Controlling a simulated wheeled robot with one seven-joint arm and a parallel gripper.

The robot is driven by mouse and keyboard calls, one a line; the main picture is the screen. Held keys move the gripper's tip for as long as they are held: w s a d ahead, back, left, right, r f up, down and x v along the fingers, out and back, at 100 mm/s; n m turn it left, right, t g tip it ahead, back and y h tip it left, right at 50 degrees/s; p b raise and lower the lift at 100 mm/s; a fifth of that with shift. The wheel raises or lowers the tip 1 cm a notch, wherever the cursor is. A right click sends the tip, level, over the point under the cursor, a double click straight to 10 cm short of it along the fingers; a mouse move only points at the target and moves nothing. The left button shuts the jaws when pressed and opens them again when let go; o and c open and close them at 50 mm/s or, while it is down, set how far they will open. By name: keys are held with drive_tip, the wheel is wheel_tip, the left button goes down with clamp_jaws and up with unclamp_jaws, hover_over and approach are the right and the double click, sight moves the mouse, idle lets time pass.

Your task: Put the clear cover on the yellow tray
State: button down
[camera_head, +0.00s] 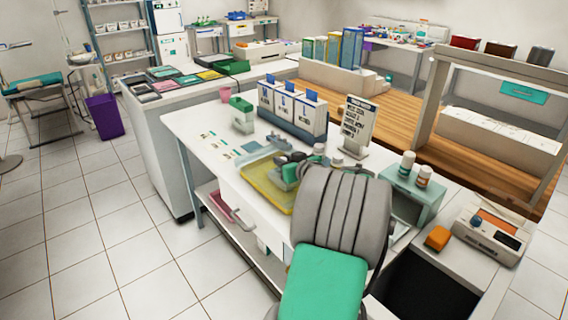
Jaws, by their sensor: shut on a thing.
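The yellow tray (252,183) lies on the white counter, left of my arm. Its right part is hidden behind my gripper and arm. My gripper (284,161), dark grey with a teal part, is over the tray's far right part. It is shut on what appears to be the clear cover (257,153), a pale see-through shape along the tray's far side. The cover is hard to make out against the counter and tray. I cannot tell whether it touches the tray or is held just above it.
Behind the tray stand a row of white-and-blue boxes (290,112), a green-and-white box (242,115) and a sign (357,122). Bottles (407,160) stand on a teal stand at right. An orange block (438,238) lies nearer. Flat cards (222,148) lie left of the tray.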

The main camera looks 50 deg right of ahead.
drive_tip(key=shift+f+b, duration=0.4)
drive_tip(key=shift+f, duration=0.2)
drive_tip(key=c, duration=1.2)
unclamp_jaws()
drive_tip(key=shift+c, duration=0.2)
drive_tip(key=shift+r, duration=0.1)
drive_tip(key=shift+r+p, duration=0.25)
drive_tip(key=shift+p, duration=0.2)
drive_tip(key=shift+s+r, duration=0.1)
drive_tip(key=shift+s, duration=0.15)
drive_tip(key=v, duration=1.1)
drive_tip(key=shift+s+a, duration=0.15)
drive_tip(key=shift+a, duration=0.1)
